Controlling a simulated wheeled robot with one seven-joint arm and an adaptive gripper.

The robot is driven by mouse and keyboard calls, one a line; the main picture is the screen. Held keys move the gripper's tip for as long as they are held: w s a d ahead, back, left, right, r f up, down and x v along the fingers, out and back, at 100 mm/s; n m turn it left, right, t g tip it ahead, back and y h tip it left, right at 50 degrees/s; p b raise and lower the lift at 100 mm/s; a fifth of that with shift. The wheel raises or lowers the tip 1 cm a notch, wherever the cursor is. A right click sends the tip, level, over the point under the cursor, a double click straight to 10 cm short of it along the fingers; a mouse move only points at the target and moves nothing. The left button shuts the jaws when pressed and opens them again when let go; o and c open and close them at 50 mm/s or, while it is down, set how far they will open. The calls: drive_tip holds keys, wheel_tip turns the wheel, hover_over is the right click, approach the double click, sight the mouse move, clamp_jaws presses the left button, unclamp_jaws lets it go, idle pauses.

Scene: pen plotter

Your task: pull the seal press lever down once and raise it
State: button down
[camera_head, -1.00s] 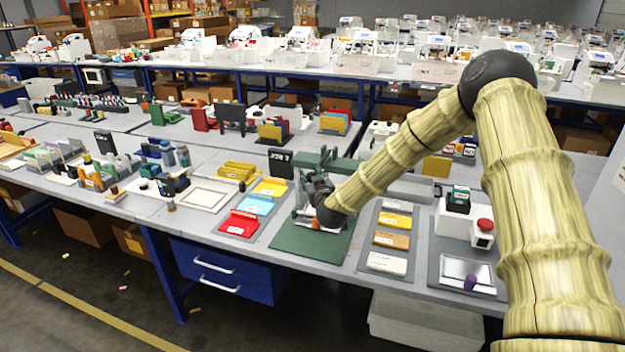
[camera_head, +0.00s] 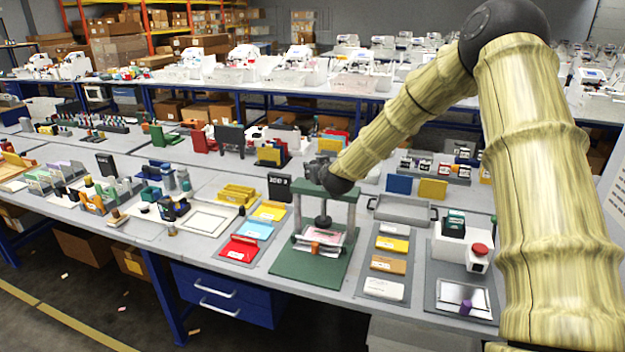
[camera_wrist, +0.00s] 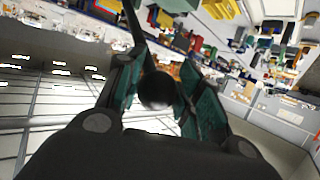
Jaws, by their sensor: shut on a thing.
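The seal press has a green base plate (camera_head: 290,262) and grey-green posts with a crossbar, and stands near the front edge of the bench. A dark round stamp head (camera_head: 323,221) hangs under the crossbar, above a small pad with pink and orange on it, with a gap between. My gripper (camera_head: 316,172) is at the top of the press, by the crossbar. In the wrist view my gripper (camera_wrist: 162,68) has its fingers on either side of the lever's dark round knob (camera_wrist: 156,91), shut on it. The lever's dark rod runs up from the knob. My wrist hides much of the lever in the head view.
Left of the press are red, blue and yellow pads (camera_head: 239,250). Right of it is a board with several cards (camera_head: 387,264), then a white device with a red button (camera_head: 480,249). A grey tray (camera_head: 402,210) stands behind the cards. A black sign (camera_head: 279,187) stands behind left.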

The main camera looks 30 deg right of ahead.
drive_tip(key=shift+w+d+r, duration=0.1)
drive_tip(key=shift+w+r, duration=0.2)
drive_tip(key=shift+r, duration=0.35)
drive_tip(key=shift+w+r, duration=0.3)
drive_tip(key=shift+r, duration=0.3)
drive_tip(key=c, duration=1.2)
unclamp_jaws()
drive_tip(key=shift+o, duration=1.3)
drive_tip(key=shift+w+f, duration=0.1)
drive_tip(key=shift+f, duration=0.35)
drive_tip(key=shift+s+d, duration=0.15)
drive_tip(key=shift+s, duration=0.1)
drive_tip(key=shift+s+a, duration=0.2)
drive_tip(key=shift+s, duration=0.25)
drive_tip(key=v, duration=1)
drive_tip(key=shift+s+r, duration=0.25)
drive_tip(key=shift+s, duration=0.1)
